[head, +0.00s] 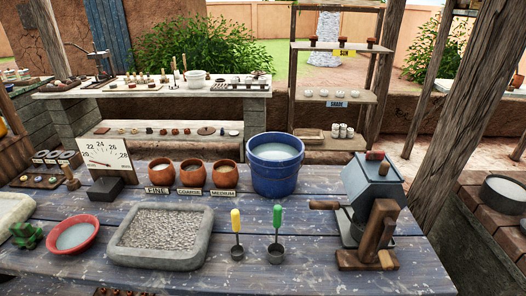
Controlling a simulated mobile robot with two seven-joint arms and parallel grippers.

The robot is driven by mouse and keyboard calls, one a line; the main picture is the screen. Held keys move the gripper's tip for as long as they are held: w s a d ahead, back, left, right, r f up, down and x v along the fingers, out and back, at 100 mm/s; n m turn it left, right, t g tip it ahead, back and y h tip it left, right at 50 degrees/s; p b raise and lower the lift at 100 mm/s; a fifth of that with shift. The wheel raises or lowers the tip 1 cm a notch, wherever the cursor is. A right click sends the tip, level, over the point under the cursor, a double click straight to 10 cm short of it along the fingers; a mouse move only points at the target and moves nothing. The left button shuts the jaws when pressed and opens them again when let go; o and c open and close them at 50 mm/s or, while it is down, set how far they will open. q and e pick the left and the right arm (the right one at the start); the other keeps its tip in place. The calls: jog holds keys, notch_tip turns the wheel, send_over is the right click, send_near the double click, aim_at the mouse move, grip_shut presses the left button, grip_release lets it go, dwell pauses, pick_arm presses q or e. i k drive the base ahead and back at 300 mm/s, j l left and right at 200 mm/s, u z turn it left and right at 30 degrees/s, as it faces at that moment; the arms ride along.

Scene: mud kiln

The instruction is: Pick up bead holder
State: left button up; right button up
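I cannot tell for sure which thing is the bead holder. A small dark board with several little round pieces (38,181) lies at the left of the blue wooden table. Behind it is another small dark rack with pale round pieces (55,158). A brown holed or studded piece (122,292) is cut off by the bottom edge of the view. Neither of my grippers is in view.
The blue table (320,262) carries a stone tray (160,238), a red bowl (74,236), two handled scoops (237,236), a blue bucket (277,180), three clay pots (191,173), a dial scale (104,154) and a cranked mill (372,190).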

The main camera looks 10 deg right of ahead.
aim_at(25, 235)
jog(key=u, duration=1.25)
